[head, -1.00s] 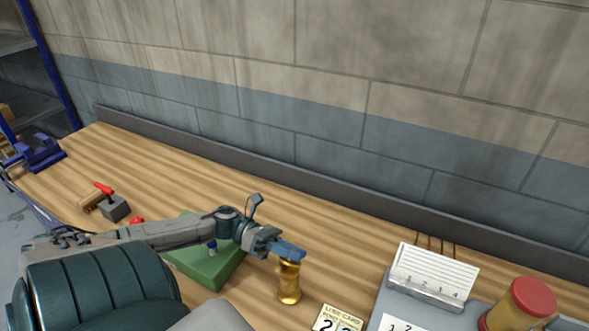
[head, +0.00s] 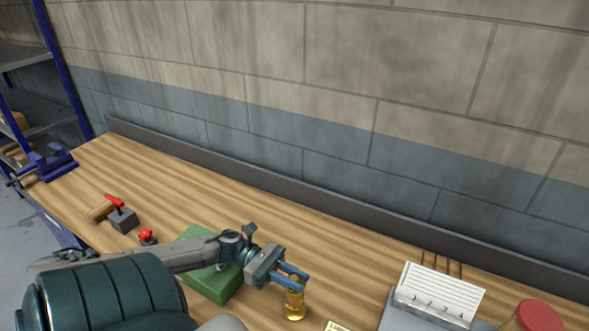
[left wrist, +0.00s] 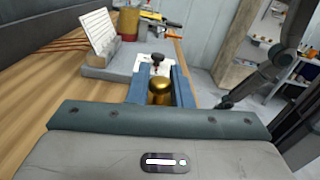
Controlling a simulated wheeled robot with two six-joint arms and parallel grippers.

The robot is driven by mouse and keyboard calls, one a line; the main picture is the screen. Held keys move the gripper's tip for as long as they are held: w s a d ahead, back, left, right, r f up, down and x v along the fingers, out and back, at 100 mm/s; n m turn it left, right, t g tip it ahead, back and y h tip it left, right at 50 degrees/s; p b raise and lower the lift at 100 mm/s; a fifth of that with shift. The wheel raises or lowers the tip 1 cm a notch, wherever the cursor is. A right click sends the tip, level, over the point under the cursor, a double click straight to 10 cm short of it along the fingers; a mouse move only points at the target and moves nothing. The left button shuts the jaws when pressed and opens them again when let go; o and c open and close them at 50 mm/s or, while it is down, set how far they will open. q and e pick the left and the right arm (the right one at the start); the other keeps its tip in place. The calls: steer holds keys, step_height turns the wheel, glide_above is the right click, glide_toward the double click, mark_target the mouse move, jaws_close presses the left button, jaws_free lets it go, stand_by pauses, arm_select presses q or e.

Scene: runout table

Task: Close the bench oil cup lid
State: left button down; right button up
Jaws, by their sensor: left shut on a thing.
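The brass bench oil cup (head: 294,306) stands on the wooden bench below the tips of my left gripper (head: 294,278) in the head view. The fingers are at its top and cover part of it. In the left wrist view my left gripper (left wrist: 154,88) has its two blue fingers on either side of a rounded brass top (left wrist: 159,91), and it is shut on the cup there. The lid's hinge and seam cannot be made out. My right gripper does not show.
A card holder (head: 434,292) and a red-lidded jar (head: 538,316) stand to the right. The bench behind the cup is clear.

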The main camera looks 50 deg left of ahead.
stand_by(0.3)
arm_select(q)
steer(key=c, duration=1.4)
jaws_free()
steer(key=shift+o, duration=0.2)
steer(key=shift+a, duration=0.1)
steer(key=shift+s+a+f, duration=0.1)
steer(key=shift+a, duration=0.15)
steer(key=v, duration=1)
steer(key=shift+b, duration=0.35)
